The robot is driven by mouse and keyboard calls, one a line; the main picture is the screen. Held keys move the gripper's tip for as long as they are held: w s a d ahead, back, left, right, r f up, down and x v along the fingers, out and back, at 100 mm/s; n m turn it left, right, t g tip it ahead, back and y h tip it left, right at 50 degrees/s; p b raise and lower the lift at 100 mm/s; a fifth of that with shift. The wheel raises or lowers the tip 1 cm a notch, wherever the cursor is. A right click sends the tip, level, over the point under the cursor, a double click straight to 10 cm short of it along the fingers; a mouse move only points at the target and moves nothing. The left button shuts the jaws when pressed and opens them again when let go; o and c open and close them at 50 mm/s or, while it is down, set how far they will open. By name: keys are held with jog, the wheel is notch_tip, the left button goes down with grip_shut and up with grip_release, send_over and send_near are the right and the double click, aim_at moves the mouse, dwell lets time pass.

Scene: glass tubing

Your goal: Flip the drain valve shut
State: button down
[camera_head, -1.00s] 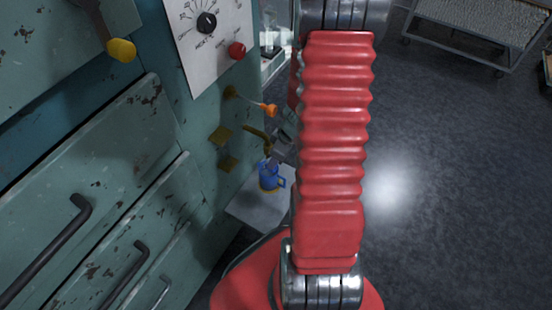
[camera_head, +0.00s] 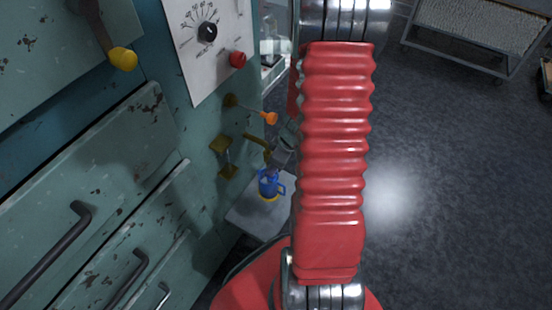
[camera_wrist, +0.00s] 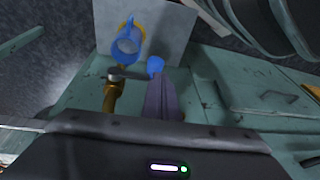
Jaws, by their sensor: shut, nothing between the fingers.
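My gripper (camera_head: 282,152) is low beside the green cabinet, partly hidden by my red arm. In the wrist view its fingers (camera_wrist: 164,92) are shut and empty, pointing toward a blue rounded tip (camera_wrist: 155,65). I cannot tell whether they touch it, or whether this tip is the drain valve's handle. A brass spout (camera_head: 257,142) comes out of the cabinet next to my gripper; it also shows in the wrist view (camera_wrist: 111,94), left of the fingers. A blue jug (camera_head: 271,187) stands below the spout; it also shows in the wrist view (camera_wrist: 127,42).
An orange-tipped lever (camera_head: 269,118) sticks out above the spout. Brass fittings (camera_head: 220,144) sit to its left. A dial panel (camera_head: 211,60) with a red knob (camera_head: 238,59) is higher up. The jug stands on a pale platform (camera_head: 243,217). Open floor lies to the right.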

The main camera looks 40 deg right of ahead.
jog(key=r, duration=0.3)
jog(key=shift+w+d+r, duration=0.1)
jog(key=shift+d, duration=0.1)
jog(key=s+a+r, duration=0.1)
jog(key=s+r, duration=0.2)
jog(key=r, duration=0.6)
jog(key=shift+s, duration=0.25)
jog(key=shift+a, duration=0.1)
